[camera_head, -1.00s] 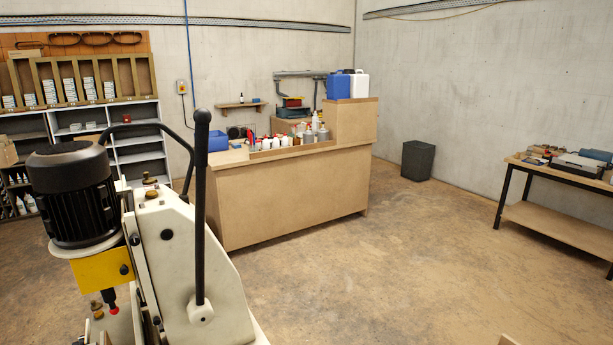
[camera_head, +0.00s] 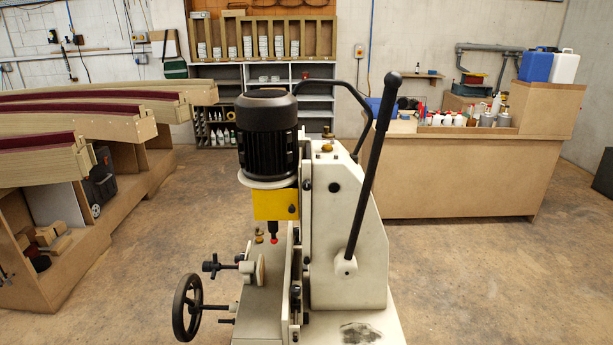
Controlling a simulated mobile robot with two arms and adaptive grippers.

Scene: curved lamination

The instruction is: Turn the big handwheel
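The big handwheel (camera_head: 187,307) is a black spoked wheel at the lower left of the machine. It stands upright, seen at a slant, on a shaft that runs to the machine's left side. A smaller black star-shaped knob (camera_head: 212,266) sits just above it on its own shaft. The machine (camera_head: 345,240) is cream coloured with a black motor (camera_head: 267,135) on top, a yellow block below the motor and a long black lever (camera_head: 375,165) leaning to the right. Neither of my grippers is in view.
On the left, a wooden bench (camera_head: 105,255) carries long curved laminated beams (camera_head: 90,125). A wooden counter (camera_head: 450,180) with bottles and canisters stands behind on the right. Shelves (camera_head: 318,107) line the back wall. The floor (camera_head: 480,285) at the right front is clear.

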